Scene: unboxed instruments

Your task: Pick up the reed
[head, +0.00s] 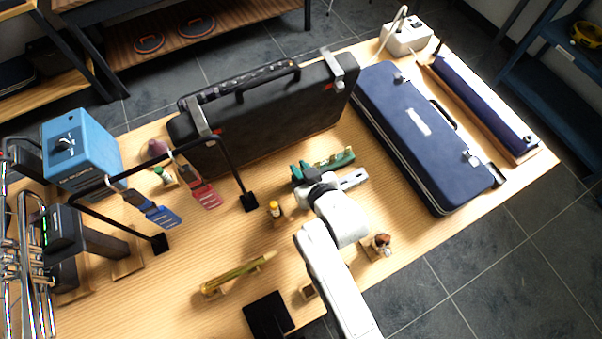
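I cannot pick out a reed with certainty in the head view. My gripper (345,168) is at the end of my white arm, low over the middle of the wooden table, in front of the large black case. A green piece with yellowish parts and a pale metal bar show around its end. The fingertips are too small and partly hidden to tell whether they are open or hold anything. Small items stand nearby: a yellow-topped bottle (275,209) to the left and a brown-and-white item (381,242) on a wooden stand to the lower right.
The black case (270,115) stands behind my gripper, and a blue case (420,135) lies to the right. A brass-coloured tube (237,276) lies on supports at the front. Black stands (249,200), a blue box (80,150) and metal tubing (22,250) crowd the left.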

